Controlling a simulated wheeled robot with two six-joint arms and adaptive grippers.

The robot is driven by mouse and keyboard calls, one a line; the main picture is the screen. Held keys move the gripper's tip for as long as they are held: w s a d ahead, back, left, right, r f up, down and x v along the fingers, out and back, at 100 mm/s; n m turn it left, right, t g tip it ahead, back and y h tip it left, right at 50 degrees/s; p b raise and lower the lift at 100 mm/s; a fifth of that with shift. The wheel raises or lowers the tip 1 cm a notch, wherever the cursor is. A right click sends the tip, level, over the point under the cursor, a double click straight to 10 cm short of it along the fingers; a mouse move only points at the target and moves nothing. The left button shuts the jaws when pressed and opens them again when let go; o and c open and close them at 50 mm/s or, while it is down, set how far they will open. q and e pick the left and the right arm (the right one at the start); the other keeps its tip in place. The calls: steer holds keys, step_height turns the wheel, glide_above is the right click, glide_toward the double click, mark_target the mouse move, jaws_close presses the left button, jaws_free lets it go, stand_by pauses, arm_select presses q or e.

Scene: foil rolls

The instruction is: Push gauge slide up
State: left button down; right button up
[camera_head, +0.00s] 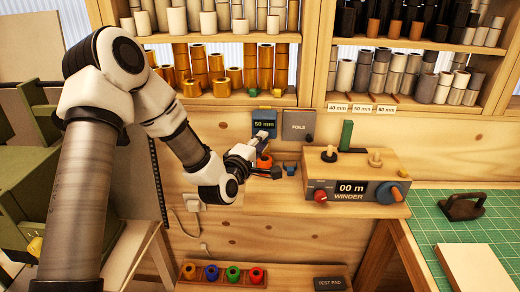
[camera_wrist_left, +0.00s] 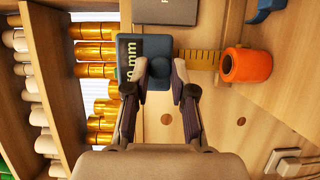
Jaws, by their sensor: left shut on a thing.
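The gauge is a blue unit on the wooden wall with a display reading 50 mm (camera_head: 264,123). Its display (camera_wrist_left: 130,50) also shows in the left wrist view, turned sideways, with a yellow marked scale (camera_wrist_left: 200,60) beside it. The blue slide (camera_wrist_left: 158,77) sits between my left fingertips at the display end of the scale. My left gripper (camera_head: 270,155) is shut on it; the fingers (camera_wrist_left: 160,72) are at its two sides. In the head view my gripper partly hides the slide and scale. My right gripper is not in view.
An orange ring-shaped roll (camera_wrist_left: 246,65) sits at the scale's other end. A wooden winder (camera_head: 350,180) with a 00 m display stands to the right on a shelf. Shelves of gold rolls (camera_head: 215,65) are above. Several coloured rolls (camera_head: 232,273) sit in a low rack.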

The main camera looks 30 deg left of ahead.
arm_select(q)
steer(key=c, duration=1)
jaws_free()
steer(key=shift+w+a+r, duration=0.1)
steer(key=shift+w+r, duration=0.1)
steer(key=shift+r, duration=0.2)
steer(key=shift+o, duration=0.2)
steer(key=shift+f, duration=0.15)
steer(key=s+d, duration=0.1)
steer(key=s, duration=0.6)
steer(key=shift+s+d, duration=0.15)
